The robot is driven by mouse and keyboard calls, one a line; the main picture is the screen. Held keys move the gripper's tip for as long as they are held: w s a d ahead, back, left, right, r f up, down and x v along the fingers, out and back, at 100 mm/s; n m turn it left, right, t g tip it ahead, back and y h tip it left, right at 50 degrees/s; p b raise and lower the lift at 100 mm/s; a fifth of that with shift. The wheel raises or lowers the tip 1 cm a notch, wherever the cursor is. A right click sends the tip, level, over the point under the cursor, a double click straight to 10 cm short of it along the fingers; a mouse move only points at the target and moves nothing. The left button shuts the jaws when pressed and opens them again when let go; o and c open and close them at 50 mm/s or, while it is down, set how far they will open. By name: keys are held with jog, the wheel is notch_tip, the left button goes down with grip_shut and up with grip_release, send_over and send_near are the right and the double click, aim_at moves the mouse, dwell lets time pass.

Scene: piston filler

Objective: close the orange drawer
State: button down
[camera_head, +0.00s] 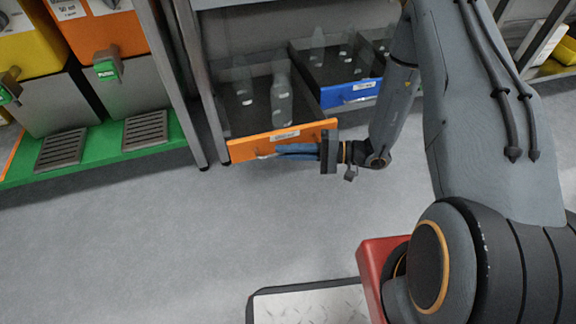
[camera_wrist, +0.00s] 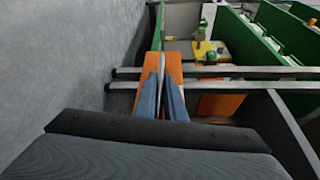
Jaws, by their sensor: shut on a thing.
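The orange drawer (camera_head: 245,147) is pulled out from the metal rack, with several clear bottles (camera_head: 282,100) standing in it. Its orange front carries a white label and also shows in the wrist view (camera_wrist: 174,62). My gripper (camera_head: 280,151) is at the drawer front, its blue fingers reaching in from the right. In the wrist view the fingers (camera_wrist: 161,75) are close together against the orange front, shut on the drawer's handle. The handle is mostly hidden by the fingers.
A blue drawer (camera_head: 352,90) with clear bottles also stands open to the right. The filling machine with a green base (camera_head: 105,145) is at the left. Rack posts (camera_head: 197,80) flank the drawers.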

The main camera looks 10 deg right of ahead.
aim_at(273, 117)
jog(key=w+a, duration=0.1)
jog(key=w, duration=0.3)
jog(key=w+a+b, duration=0.1)
jog(key=w, duration=0.4)
jog(key=w+a, duration=0.1)
jog(key=w, duration=0.4)
jog(key=shift+w+b, duration=0.25)
jog(key=shift+b, duration=0.1)
jog(key=shift+w, duration=0.5)
jog(key=shift+w, duration=0.1)
jog(key=c, duration=1.8)
grip_release()
jog(key=shift+c, duration=0.2)
jog(key=shift+p+v, duration=1.5)
jog(key=shift+v, duration=2.35)
